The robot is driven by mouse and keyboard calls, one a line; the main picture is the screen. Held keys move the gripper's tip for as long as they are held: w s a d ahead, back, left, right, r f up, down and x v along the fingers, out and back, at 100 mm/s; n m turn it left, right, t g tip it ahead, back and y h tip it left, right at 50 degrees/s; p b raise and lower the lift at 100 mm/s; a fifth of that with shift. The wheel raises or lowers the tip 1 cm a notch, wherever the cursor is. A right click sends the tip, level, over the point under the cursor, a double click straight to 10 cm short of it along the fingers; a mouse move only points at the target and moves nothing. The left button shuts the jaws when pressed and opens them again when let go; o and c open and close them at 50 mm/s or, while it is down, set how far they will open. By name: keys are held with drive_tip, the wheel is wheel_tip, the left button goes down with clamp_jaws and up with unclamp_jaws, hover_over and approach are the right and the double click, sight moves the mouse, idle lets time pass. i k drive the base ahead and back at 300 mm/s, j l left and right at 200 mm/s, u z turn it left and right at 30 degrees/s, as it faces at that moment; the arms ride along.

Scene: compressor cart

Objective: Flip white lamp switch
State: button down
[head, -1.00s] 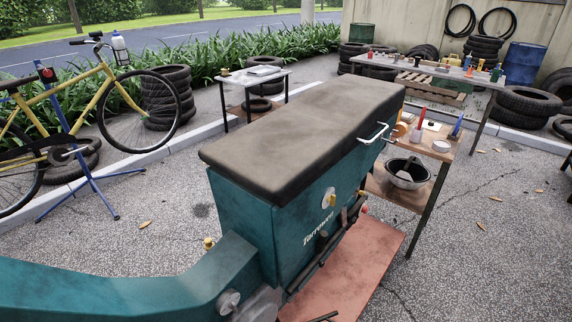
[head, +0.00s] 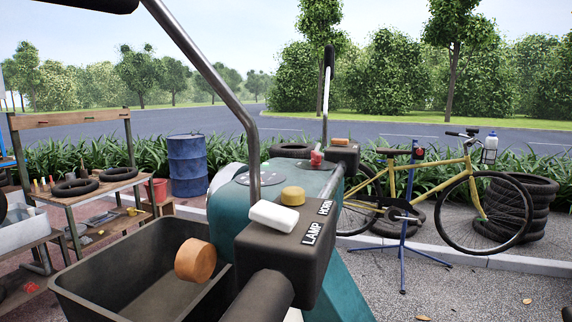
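The white lamp switch (head: 273,215) is a rounded white rocker on top of a dark switch box (head: 275,255) on the teal vehicle's handlebar. The word LAMP is printed on the box beside it. It appears tilted, but I cannot tell which position it is set to. A yellow button (head: 293,195) sits just behind it, with the word HORN beside it. My gripper is not in view.
A dark handlebar grip (head: 258,295) and an orange round piece (head: 195,260) are close by. A metal stem (head: 215,85) rises behind the box. A black bin (head: 130,275) lies left. A yellow bicycle (head: 430,185) stands right.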

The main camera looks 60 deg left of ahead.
sight(282, 219)
drive_tip(key=i+l, duration=0.65)
drive_tip(key=u, duration=2.45)
drive_tip(key=k+l+z, duration=0.1)
drive_tip(key=i+u, duration=0.1)
